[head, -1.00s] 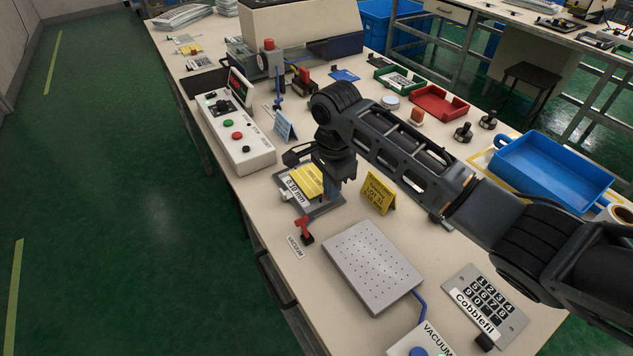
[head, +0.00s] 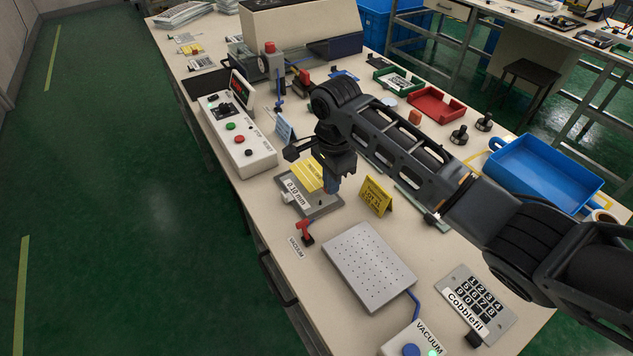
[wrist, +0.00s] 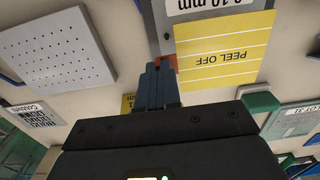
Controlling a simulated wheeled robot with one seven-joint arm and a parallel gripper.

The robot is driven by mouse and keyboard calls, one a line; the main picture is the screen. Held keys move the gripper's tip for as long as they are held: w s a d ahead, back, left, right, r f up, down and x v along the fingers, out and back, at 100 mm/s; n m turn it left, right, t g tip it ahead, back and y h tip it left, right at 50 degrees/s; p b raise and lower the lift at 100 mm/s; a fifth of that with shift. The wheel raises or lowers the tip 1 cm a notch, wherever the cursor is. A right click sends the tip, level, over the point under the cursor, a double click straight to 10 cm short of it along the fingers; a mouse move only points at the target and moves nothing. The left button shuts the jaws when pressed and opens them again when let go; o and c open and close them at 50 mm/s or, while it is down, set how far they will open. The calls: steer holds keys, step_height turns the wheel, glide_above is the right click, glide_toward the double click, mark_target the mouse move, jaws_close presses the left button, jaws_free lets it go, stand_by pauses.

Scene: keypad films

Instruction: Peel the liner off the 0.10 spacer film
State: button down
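The 0.10 mm film (head: 295,192) lies on a grey plate (head: 324,210) at the bench's left side, its white label facing the near edge. Its yellow liner (head: 306,173) is marked PEEL OFF and also shows in the wrist view (wrist: 222,55). Pale lines cross it, and how far it is lifted is hard to tell. My gripper (head: 331,190) is low at the liner's right corner. In the wrist view its blue fingers (wrist: 161,68) are close together at a small red tab (wrist: 173,62) by the liner's corner and appear shut on it.
A perforated plate (head: 368,267) and a red-handled vacuum valve (head: 304,230) are close by. A yellow lot sign (head: 375,196) stands just right of my gripper. A control box (head: 237,138) and a blue card (head: 285,129) are behind. A keypad (head: 474,303) lies front right.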

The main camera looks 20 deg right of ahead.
steer(key=shift+r+p, duration=0.7)
steer(key=shift+r, duration=1.05)
